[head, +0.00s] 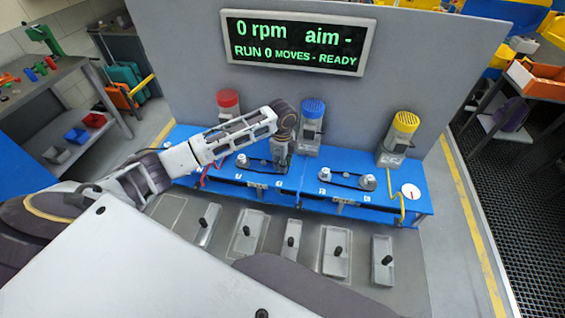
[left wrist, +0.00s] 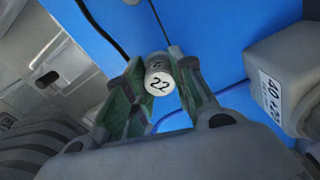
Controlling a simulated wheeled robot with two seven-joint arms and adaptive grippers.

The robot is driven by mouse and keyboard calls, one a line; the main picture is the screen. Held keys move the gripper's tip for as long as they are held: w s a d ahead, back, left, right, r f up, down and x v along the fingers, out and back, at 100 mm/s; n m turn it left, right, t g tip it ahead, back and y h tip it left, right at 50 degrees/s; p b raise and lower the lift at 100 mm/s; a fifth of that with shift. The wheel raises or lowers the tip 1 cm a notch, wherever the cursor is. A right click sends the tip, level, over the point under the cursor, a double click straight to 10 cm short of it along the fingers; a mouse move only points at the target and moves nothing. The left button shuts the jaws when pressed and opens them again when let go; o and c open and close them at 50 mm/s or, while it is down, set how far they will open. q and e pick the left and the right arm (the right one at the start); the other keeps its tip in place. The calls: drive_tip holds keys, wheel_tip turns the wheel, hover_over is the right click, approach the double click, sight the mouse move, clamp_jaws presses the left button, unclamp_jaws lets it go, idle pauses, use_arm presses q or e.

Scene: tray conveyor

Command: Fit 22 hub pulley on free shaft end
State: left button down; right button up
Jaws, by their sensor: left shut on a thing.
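The 22 hub pulley (left wrist: 159,82) is a small pale cylinder marked "22" in the left wrist view. My left gripper (left wrist: 161,68) is shut on it, with a green-padded finger on each side. In the head view my left gripper (head: 281,150) points down over the middle of the blue bench (head: 305,184), and its own links hide the pulley there. Blue surface lies behind the pulley in the wrist view. I cannot tell whether the pulley touches a shaft, and the free shaft end cannot be made out. My right gripper is not in view.
Red (head: 228,101), blue (head: 312,108) and yellow-capped motors (head: 404,123) stand along the bench's back. Belted pulleys (head: 368,181) sit right of the gripper. Several grey trays (head: 335,262) with black knobs lie in front. The display (head: 298,43) reads 0 rpm, READY.

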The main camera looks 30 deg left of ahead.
use_arm(q)
drive_tip(key=shift+f, duration=0.1)
drive_tip(key=c, duration=1.1)
unclamp_jaws()
drive_tip(key=shift+r, duration=6.05)
drive_tip(key=shift+f, duration=0.1)
